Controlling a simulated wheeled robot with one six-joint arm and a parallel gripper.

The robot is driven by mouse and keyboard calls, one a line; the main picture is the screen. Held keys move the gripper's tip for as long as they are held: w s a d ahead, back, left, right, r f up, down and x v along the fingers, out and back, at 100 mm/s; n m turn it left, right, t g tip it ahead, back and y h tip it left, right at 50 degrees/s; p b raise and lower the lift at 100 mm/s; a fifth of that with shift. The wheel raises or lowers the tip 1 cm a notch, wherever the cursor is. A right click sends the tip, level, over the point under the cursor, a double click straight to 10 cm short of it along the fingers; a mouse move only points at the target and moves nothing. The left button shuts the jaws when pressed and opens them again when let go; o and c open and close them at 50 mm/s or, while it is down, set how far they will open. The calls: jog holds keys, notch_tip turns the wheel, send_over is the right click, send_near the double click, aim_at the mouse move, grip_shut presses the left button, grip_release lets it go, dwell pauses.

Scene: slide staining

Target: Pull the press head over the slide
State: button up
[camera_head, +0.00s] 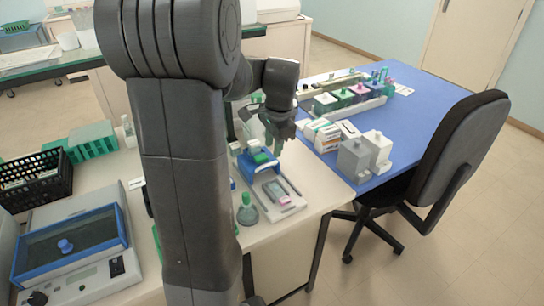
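A small press device has a pale base (290,208) on the bench near the picture's middle. A slide (283,192) with a pinkish area lies on the base toward its front. The press head, a blue part (247,170) with green on top, sits at the back end of the base, apart from the slide. My gripper (276,144) is just above and behind the press head. Whether its fingers touch the head, and whether they are open or shut, is too small to tell. My arm hides part of the bench to the left.
A green-capped flask (247,210) stands just left of the base. White and grey containers (365,155) and boxes (322,135) stand on the blue mat (425,95) to the right. A black chair (455,150) stands at the mat's right edge.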

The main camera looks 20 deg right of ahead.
aim_at(260, 163)
jog(key=f, duration=0.4)
jog(key=w+f, duration=0.1)
jog(key=shift+a+f, duration=0.1)
jog(key=shift+f, duration=0.3)
grip_shut()
